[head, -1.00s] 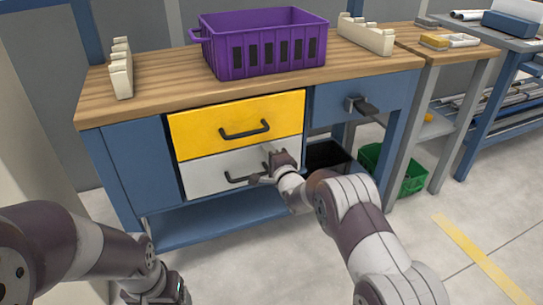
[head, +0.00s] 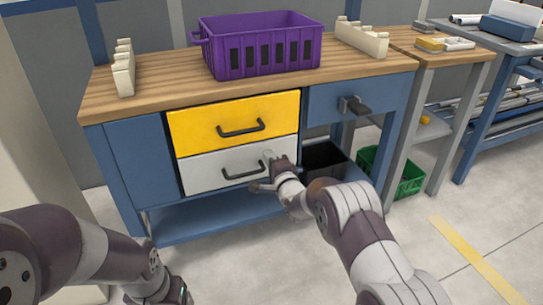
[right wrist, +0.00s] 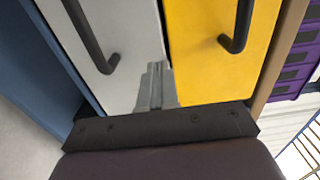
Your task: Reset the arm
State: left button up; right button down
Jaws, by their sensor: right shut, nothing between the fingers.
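My right gripper (head: 268,158) is in front of the white lower drawer (head: 205,174) of the workbench, near the right end of its black handle. The right wrist view shows the gripper (right wrist: 157,68) with its fingers together and empty, pointing at the drawer front; the handle is to its left, apart from it. Whether the fingertips touch the drawer front cannot be told. The yellow upper drawer (head: 205,118) is above it. Both drawers look shut. My left arm is at the lower left; its gripper's fingers are not visible.
A purple crate (head: 262,52) stands on the wooden benchtop (head: 165,82) between two cream notched racks (head: 123,70) (head: 362,38). A black bin (head: 322,158) and a green bin (head: 408,180) sit low at the right. Open floor lies in front.

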jog(key=p+v, duration=0.4)
jog(key=v, duration=0.5)
jog(key=s+d+f+n+g+h, duration=0.3)
jog(key=s+f+n+g, duration=0.3)
jog(key=f, duration=0.4)
jog(key=s+d+f+n+g+h, duration=0.1)
jog(key=s+d+n+g, duration=0.25)
jog(key=s, duration=0.35)
jog(key=s+d+r+n+g+h, duration=0.1)
jog(key=s+d+r+n+g, duration=0.2)
jog(key=s, duration=0.7)
jog(key=s+d+r+n+g+h, duration=0.1)
jog(key=s+r+n+g, duration=0.3)
jog(key=s, duration=0.5)
notch_tip(320, 180, up, 43)
jog(key=s+d+m+p, duration=0.1)
jog(key=m+p, duration=0.1)
jog(key=p, duration=3.6)
jog(key=shift+d+t, duration=0.15)
jog(key=shift+t, duration=0.2)
